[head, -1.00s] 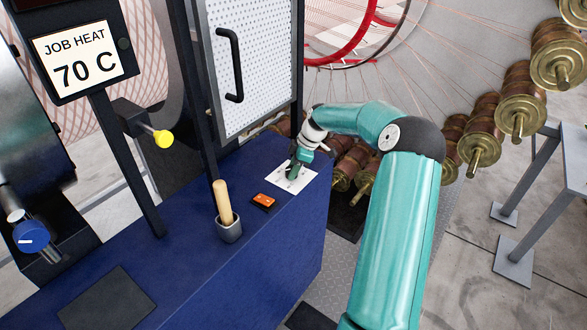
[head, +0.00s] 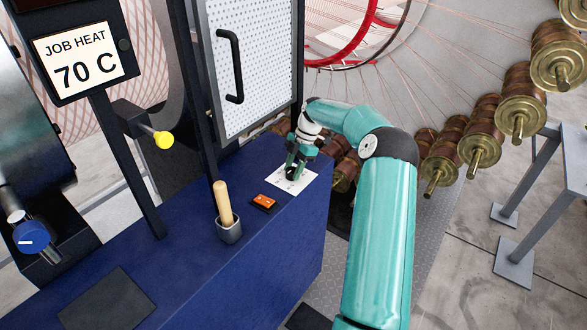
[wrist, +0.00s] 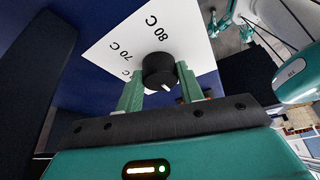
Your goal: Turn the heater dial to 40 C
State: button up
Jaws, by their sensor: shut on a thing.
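The heater dial is a black round knob (wrist: 160,72) on a white scale plate (wrist: 115,48). In the wrist view the plate shows "70 C" and "80 C", with part of another mark at its left. A white pointer line shows on the knob's near side; the mark it points at is not clear. My gripper (wrist: 158,82) has its two green fingers on either side of the knob, shut on it. In the head view my gripper (head: 292,172) reaches down to the white plate (head: 301,184) on the blue bench and mostly hides the dial.
A sign (head: 75,58) reads "JOB HEAT 70 C". On the blue bench (head: 270,240) are an orange switch (head: 264,202) and a wooden-handled tool (head: 223,203) in a grey cup. A perforated door (head: 268,60) stands behind. Brass-ended spools (head: 520,115) are at right.

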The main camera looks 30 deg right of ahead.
jog(key=shift+d, duration=0.1)
jog(key=o, duration=1)
jog(key=v, duration=1.3)
jog(key=shift+r, duration=0.35)
